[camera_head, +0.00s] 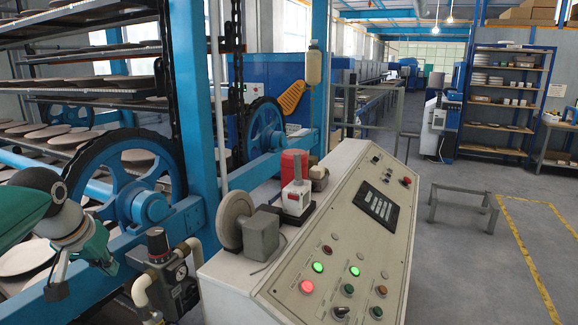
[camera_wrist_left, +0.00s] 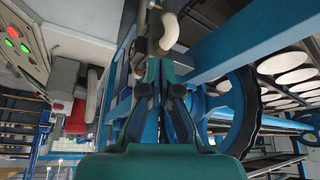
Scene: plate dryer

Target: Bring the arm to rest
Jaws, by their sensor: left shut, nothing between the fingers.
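My left arm comes in from the left edge in the head view. Its green and white gripper (camera_head: 110,266) is low at the left, in front of the blue frame and short of the black air regulator (camera_head: 158,246). In the left wrist view the gripper (camera_wrist_left: 161,72) is shut and empty, with its dark finger links on both sides. The white elbow pipe (camera_wrist_left: 172,36) of the regulator shows beyond the fingertips; I cannot tell the exact gap. My right gripper is not in view.
A blue flywheel (camera_head: 120,185) and racks of plates (camera_head: 90,92) stand behind my left arm. A control console (camera_head: 340,225) with lit green and red buttons is in the middle. A low metal stand (camera_head: 463,205) is on the floor at right. Open floor lies around it.

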